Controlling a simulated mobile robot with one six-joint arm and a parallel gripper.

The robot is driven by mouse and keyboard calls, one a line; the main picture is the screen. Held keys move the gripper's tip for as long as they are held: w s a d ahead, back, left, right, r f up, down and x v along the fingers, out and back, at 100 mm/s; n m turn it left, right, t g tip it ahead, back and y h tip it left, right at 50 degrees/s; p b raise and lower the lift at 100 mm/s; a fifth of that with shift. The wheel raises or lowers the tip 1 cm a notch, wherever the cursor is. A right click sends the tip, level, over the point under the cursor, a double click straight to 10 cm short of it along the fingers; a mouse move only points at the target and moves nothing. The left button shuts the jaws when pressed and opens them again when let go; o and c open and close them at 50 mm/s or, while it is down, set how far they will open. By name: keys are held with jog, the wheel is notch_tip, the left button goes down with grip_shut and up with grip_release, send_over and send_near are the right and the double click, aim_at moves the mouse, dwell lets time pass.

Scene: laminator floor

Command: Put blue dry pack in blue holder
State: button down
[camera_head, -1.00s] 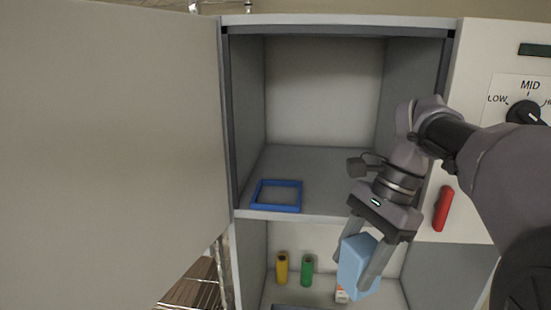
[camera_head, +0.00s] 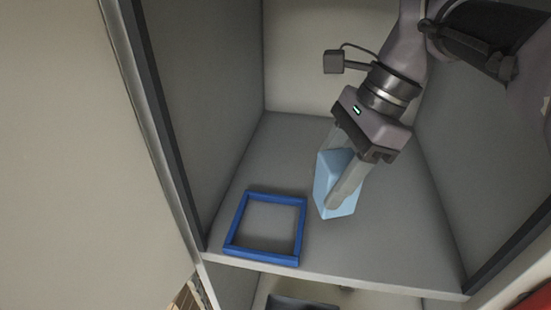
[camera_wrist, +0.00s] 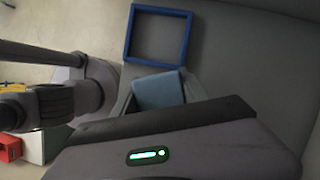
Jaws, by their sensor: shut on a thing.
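The light blue dry pack (camera_head: 324,180) is held in my gripper (camera_head: 343,182), which is shut on it, inside the upper compartment. The pack is tilted and is to the right of the blue holder (camera_head: 232,250). The holder is a square blue frame lying empty on the shelf, near its front left. In the wrist view the pack (camera_wrist: 158,90) is between the fingers of my gripper (camera_wrist: 160,95), and the holder (camera_wrist: 158,63) lies just beyond it. I cannot tell whether the pack touches the shelf.
The grey shelf (camera_head: 385,235) has free room right of the holder. Cabinet side walls (camera_head: 220,100) stand on both sides. An open door panel (camera_head: 60,150) fills the left. A red object (camera_wrist: 10,147) shows low in the wrist view.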

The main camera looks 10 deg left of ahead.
jog(key=s+a+f, duration=0.1)
jog(key=a, duration=0.2)
jog(key=a+f, duration=0.1)
jog(key=a, duration=0.3)
jog(key=s+a+f, duration=0.1)
jog(key=a, duration=0.2)
jog(key=shift+s+a+f, duration=0.2)
jog(key=shift+s+f, duration=0.1)
jog(key=shift+f, duration=0.05)
jog(key=shift+s+f, duration=0.1)
jog(key=c, duration=0.6)
grip_release()
